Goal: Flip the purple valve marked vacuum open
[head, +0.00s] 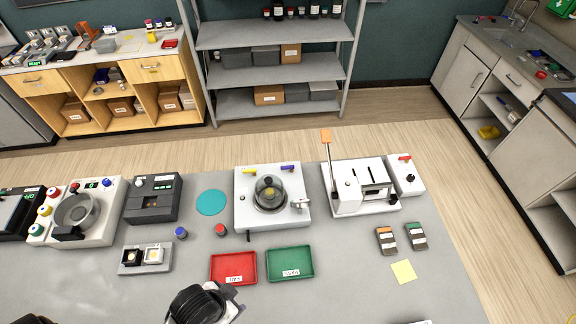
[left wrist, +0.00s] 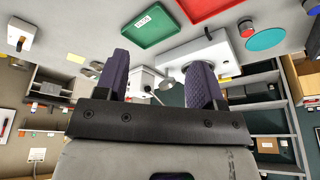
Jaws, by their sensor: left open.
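The purple valve (head: 288,168) is a small handle at the back right of a white station (head: 245,212) with a clear dome (head: 270,192). It lies roughly sideways in the head view; its marking is too small to read. A yellow valve (head: 250,171) sits at the back left of the same station. My left gripper (head: 234,294) is at the bottom of the head view, in front of the trays and well short of the valve. In the left wrist view its two fingers (left wrist: 160,62) are apart with nothing between them. I cannot make out the purple valve there. My right gripper is out of view.
A red tray (head: 233,280) and a green tray (head: 290,277) lie between my left gripper and the station. A white slotted device (head: 347,205) with an upright orange-tipped lever (head: 326,137) stands right of it. Two small bottles and a teal disc (head: 211,202) lie left.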

